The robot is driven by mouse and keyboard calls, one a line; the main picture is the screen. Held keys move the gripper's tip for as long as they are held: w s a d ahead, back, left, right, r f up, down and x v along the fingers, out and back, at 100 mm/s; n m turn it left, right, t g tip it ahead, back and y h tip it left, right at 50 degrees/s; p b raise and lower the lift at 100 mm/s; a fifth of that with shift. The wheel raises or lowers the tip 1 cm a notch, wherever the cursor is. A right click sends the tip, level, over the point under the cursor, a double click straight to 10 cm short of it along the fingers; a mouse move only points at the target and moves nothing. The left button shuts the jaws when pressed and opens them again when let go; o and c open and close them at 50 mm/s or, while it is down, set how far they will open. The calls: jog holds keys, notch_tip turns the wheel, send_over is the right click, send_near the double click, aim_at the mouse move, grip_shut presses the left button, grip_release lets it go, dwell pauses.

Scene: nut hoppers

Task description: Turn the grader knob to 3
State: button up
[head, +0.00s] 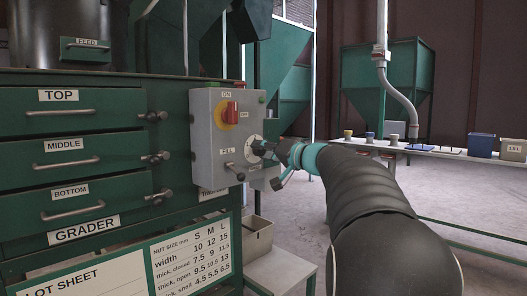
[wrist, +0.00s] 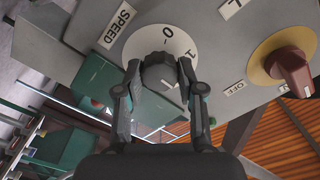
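The grader knob (wrist: 160,76) is a grey, rounded knob on a round white dial (wrist: 172,40) beside a SPEED label. The marks 0 and 1 show on the dial; other marks are hidden behind my gripper and the knob. I cannot read a pointer. My gripper (wrist: 159,68) has one finger on each side of the knob, and both tips look close against it. In the head view, my gripper (head: 262,149) reaches from the right to the dial (head: 252,147) on the grey control box (head: 207,112), covering most of the knob.
A red switch (head: 231,110) on a yellow disc, marked ON and OFF, sits above the dial. A FILL lever (head: 236,172) sticks out lower left. The green grader cabinet (head: 90,215) with drawers stands left. A shelf (head: 450,152) with cups and bins is far right.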

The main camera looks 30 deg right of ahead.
jog(key=c, duration=0.3)
jog(key=shift+c, duration=0.2)
jog(key=shift+m, duration=5.8)
jog(key=shift+f, duration=0.1)
